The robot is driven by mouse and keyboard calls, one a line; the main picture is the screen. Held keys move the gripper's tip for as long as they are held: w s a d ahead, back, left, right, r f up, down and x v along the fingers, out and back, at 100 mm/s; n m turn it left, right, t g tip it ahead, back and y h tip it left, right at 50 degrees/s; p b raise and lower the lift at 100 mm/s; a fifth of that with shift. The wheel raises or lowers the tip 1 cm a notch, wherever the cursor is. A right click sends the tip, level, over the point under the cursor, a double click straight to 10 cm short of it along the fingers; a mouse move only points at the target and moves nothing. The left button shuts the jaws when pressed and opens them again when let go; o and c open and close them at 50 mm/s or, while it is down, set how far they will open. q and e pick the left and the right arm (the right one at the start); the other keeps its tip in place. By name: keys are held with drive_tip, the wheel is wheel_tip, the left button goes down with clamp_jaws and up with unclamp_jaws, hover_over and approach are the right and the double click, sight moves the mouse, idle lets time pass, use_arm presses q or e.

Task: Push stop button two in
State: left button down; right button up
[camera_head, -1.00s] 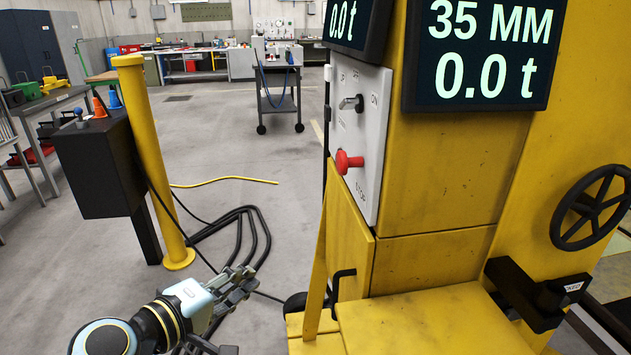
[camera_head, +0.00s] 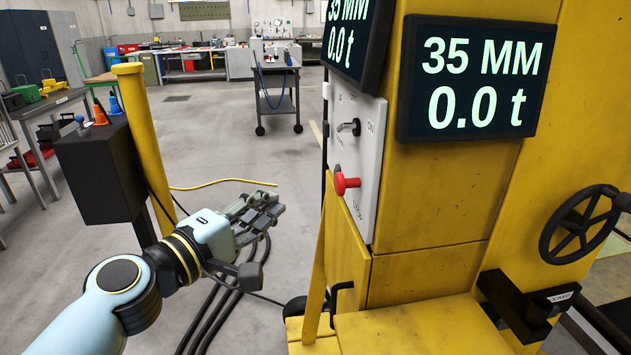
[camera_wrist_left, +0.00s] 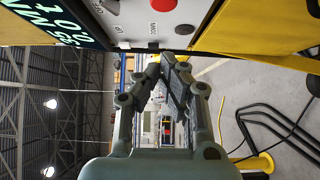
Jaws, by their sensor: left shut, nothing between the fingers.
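The red stop button (camera_head: 346,183) sticks out of the light grey control panel (camera_head: 369,170) on the yellow lifting column, below a switch lever. The word STOP is printed near it. In the left wrist view a red button (camera_wrist_left: 184,29) shows on the panel near the top. My left gripper (camera_head: 272,205) is shut and empty, left of the button and slightly lower, with a clear gap between them. Its fingers (camera_wrist_left: 172,72) point forward in the left wrist view. My right gripper is not in view.
Dark displays (camera_head: 475,78) sit above and beside the panel, reading 35 MM and 0.0 t. A yellow post (camera_head: 146,140) and black box (camera_head: 98,172) stand at left. A black handwheel (camera_head: 580,225) is at right. Black cables lie on the floor.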

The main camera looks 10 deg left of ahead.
sight(347, 183)
use_arm(q)
drive_tip(key=w+d+p, duration=0.2)
drive_tip(key=w+d, duration=0.4)
drive_tip(key=w, duration=0.1)
drive_tip(key=shift+w, duration=0.3)
drive_tip(key=shift+d, duration=0.1)
